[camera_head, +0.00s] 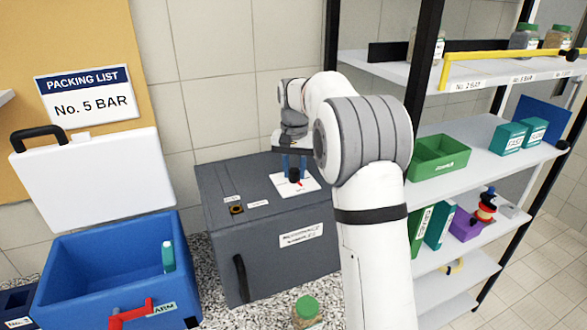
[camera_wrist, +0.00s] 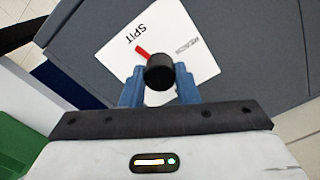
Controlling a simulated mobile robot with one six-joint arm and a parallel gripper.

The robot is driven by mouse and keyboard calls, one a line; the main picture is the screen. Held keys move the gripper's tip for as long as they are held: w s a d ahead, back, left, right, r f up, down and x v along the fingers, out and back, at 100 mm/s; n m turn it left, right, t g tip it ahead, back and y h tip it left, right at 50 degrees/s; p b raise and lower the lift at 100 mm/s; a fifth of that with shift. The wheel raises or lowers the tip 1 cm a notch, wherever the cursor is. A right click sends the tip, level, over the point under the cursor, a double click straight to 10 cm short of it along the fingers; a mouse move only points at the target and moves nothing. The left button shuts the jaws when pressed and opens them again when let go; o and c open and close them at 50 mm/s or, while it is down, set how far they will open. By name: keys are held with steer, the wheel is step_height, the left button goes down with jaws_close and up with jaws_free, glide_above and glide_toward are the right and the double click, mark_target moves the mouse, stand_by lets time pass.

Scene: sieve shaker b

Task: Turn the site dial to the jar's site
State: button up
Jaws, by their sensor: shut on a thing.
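The site dial is a black round knob (camera_wrist: 160,72) with a red pointer (camera_wrist: 144,52) on a white plate (camera_wrist: 195,72). In the wrist view the pointer aims up and left, towards the word SPIT; a second, smaller-looking word is on the plate's right. In the head view the plate (camera_head: 311,184) lies on top of the grey cabinet (camera_head: 222,184). My gripper (camera_head: 294,168) points down over it, its blue fingers shut on the knob from both sides. A green-lidded jar (camera_head: 307,307) stands at the bottom of the head view, its label unreadable.
A blue box (camera_head: 95,262) with a raised white lid and red latch stands left of the cabinet. A shelf rack on the right holds a green bin (camera_head: 440,157), teal boxes and several jars. A packing list (camera_head: 88,94) reading No. 5 BAR hangs on the wall.

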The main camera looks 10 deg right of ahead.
mark_target(294, 170)
steer(key=shift+m, duration=1.1)
steer(key=o, duration=1)
step_height(294, 170, up, 8)
steer(key=shift+f+b, duration=0.1)
steer(key=shift+b, duration=0.5)
